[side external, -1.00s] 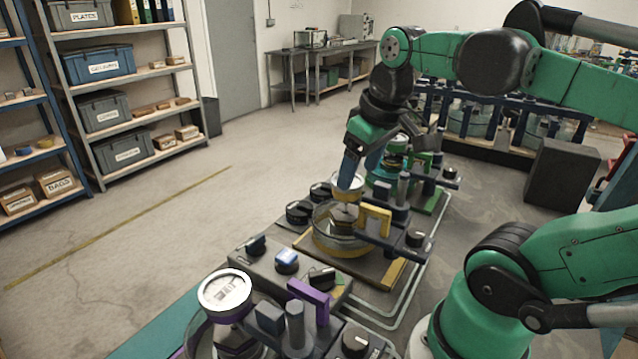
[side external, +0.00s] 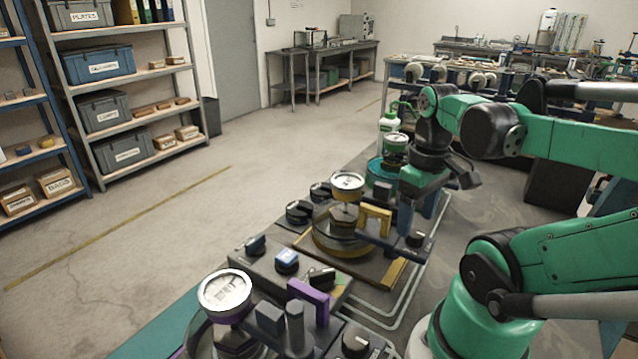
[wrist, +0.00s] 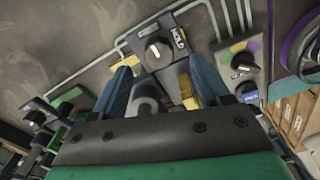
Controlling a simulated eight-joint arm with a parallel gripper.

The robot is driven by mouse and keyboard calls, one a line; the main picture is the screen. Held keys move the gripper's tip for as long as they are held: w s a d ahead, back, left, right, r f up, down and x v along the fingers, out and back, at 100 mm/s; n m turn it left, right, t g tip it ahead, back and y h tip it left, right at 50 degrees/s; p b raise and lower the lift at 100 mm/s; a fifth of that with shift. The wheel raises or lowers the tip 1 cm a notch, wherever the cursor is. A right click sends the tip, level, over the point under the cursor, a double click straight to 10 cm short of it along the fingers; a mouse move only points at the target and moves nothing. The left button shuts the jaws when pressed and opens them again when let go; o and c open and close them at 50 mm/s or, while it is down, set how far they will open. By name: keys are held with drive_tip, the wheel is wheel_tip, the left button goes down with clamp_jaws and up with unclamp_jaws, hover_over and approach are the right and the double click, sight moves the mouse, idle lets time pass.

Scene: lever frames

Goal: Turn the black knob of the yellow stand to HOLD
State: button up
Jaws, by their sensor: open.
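The yellow stand (side external: 390,274) is the middle one of the row, with a yellow handle (side external: 375,218) and a round gauge (side external: 347,184) on top. Its black knob (side external: 416,239) sits at the stand's right end. In the wrist view the black knob (wrist: 157,51) is on a grey plate, with the HOLD label (wrist: 178,39) to its right. The knob has a white mark; its exact direction is hard to tell. My gripper (side external: 418,221) is open and points down above the knob.
A purple-handled stand (side external: 308,292) is in front, and a green one (side external: 386,165) behind. A coloured dial plate (wrist: 240,62) is right in the wrist view. Grey pipes run along the floor beside the stands.

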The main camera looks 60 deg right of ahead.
sight(415, 237)
drive_tip(key=shift+f, duration=1.35)
clamp_jaws()
